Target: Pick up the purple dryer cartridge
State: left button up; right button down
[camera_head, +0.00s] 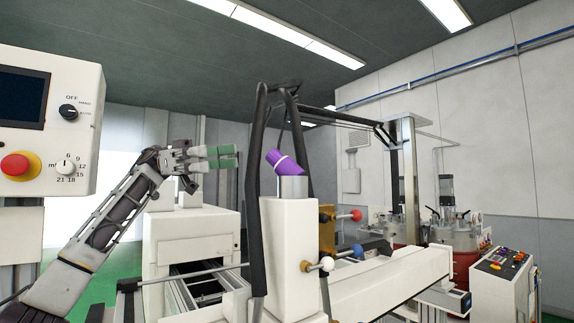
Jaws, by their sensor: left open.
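The purple dryer cartridge (287,161) sits tilted on top of a short metal cylinder (293,187) on a white post (287,240), with a pale band across it. My left gripper (236,157) is to the left of the cartridge, at about the same height in the picture, with green fingertips pointing right toward it. It is open and empty, and a gap shows between fingertips and cartridge. A black frame bar stands between them in the picture. My right gripper is not in view.
A black tubular frame (255,190) rises around the post. Colored ball knobs (327,263) stick out at its right. A control box with a red button (15,165) is at the left. A white conveyor housing (190,245) stands behind my arm.

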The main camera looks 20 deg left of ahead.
pick_arm(q)
send_near(271, 154)
jog(key=shift+w+d+r, duration=0.1)
jog(key=shift+w+d, duration=0.05)
jog(key=shift+d, duration=1.85)
jog(key=shift+p, duration=0.3)
jog(key=d+p, duration=0.1)
jog(key=d, duration=0.3)
jog(key=shift+d, duration=0.6)
jog(key=c, duration=1.2)
